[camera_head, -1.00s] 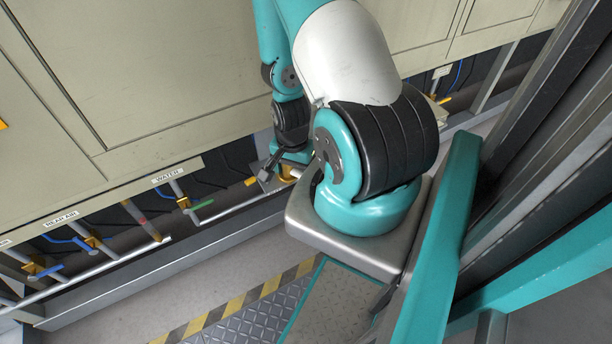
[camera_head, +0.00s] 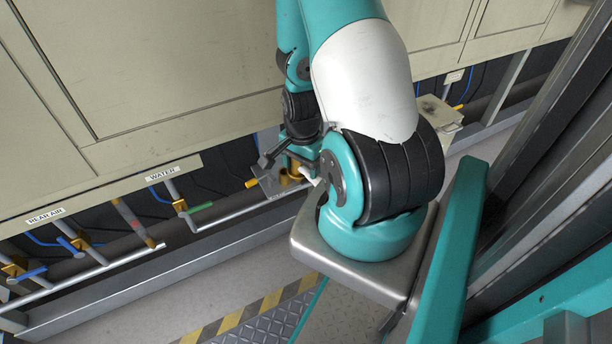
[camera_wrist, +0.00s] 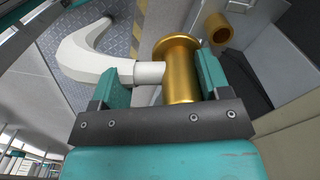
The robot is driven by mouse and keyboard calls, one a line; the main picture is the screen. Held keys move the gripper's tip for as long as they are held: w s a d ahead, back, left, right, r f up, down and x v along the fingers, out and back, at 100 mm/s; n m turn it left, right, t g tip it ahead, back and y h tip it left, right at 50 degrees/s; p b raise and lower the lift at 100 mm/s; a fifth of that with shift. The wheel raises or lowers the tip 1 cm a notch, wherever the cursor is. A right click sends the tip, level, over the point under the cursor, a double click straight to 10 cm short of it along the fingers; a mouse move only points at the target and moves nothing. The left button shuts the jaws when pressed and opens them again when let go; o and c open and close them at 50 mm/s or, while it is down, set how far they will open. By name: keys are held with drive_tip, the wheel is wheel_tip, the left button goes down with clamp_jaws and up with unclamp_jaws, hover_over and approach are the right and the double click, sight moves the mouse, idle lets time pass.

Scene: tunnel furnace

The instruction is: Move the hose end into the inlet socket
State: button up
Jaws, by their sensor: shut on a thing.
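The hose end is a brass cylinder with a wide round flange (camera_wrist: 181,80), joined at its side to a white hose (camera_wrist: 85,62) that curves away left. My gripper (camera_wrist: 161,68) is shut on the hose end, its teal fingers on either side; the left finger lies by the white hose collar. A hollow brass socket (camera_wrist: 217,28), which looks like the inlet socket, is beyond the right finger in the wrist view, apart from the hose end. In the head view, brass (camera_head: 294,173) shows below my wrist, by a grey bracket (camera_head: 268,186); my arm hides much there.
Pipes with valves run low along the furnace left of my gripper, under the WATER label (camera_head: 163,174) and REAR AIR label (camera_head: 45,216). Large beige panels (camera_head: 170,70) stand above. Open floor (camera_head: 200,290) lies in front, with a yellow-black stripe (camera_head: 245,315).

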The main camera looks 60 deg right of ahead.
drive_tip(key=b, duration=0.2)
drive_tip(key=shift+w+d+f+b, duration=0.2)
drive_tip(key=shift+w+f+b, duration=0.05)
drive_tip(key=shift+w+b, duration=0.1)
drive_tip(key=shift+w+d+r, duration=0.15)
drive_tip(key=shift+w, duration=0.15)
drive_tip(key=w+d, duration=0.1)
drive_tip(key=w, duration=0.1)
drive_tip(key=w+d+f, duration=0.1)
drive_tip(key=w+d+b, duration=0.1)
drive_tip(key=w, duration=0.1)
drive_tip(key=shift+w+d+f, duration=0.25)
drive_tip(key=shift+w+f, duration=0.05)
drive_tip(key=shift+f+b, duration=0.45)
drive_tip(key=shift+f, duration=0.35)
drive_tip(key=shift+a, duration=0.15)
drive_tip(key=shift+f, duration=0.6)
drive_tip(key=shift+f, duration=0.15)
drive_tip(key=shift+f, duration=0.25)
